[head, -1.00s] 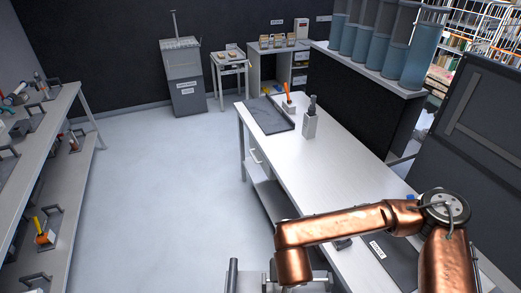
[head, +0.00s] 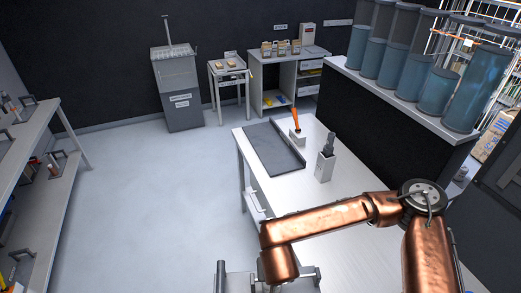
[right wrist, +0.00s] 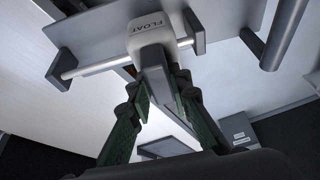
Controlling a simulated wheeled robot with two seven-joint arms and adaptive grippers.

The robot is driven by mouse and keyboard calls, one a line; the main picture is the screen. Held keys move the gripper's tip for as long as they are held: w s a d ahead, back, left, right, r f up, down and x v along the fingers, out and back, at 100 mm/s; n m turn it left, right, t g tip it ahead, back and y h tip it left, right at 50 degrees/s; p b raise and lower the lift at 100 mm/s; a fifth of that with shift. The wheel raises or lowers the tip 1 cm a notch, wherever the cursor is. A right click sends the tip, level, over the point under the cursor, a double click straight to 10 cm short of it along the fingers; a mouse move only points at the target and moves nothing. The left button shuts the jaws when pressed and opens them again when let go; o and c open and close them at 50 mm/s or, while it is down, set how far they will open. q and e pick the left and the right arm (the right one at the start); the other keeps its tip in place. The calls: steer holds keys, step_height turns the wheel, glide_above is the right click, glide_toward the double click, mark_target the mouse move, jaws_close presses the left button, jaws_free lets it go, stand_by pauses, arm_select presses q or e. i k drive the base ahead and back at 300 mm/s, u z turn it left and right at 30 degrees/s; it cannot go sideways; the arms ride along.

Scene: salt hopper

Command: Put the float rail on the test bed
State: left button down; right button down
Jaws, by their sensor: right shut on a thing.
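The float rail (right wrist: 150,32) shows in the right wrist view as a white block marked FLOAT on a pale rod, with grey end pieces and a grey plate behind. My right gripper (right wrist: 160,82) is shut on the grey grip below the label. In the head view, grey parts of the rail (head: 221,272) show at the bottom beside my copper right arm; the gripper there is hidden behind the arm. A dark grey flat tray with a raised edge (head: 268,150), possibly the test bed, lies on the white table's far left corner. My left gripper is out of view.
The white table (head: 310,190) also carries a holder with an orange-handled tool (head: 296,130) and a pale block with a dark tool (head: 326,163). Blue-filled cylinders (head: 437,92) stand on a high counter behind. The floor left of the table is open.

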mark_target(271, 148)
steer(key=u, duration=0.15)
steer(key=i, duration=2.05)
steer(key=u, duration=0.1)
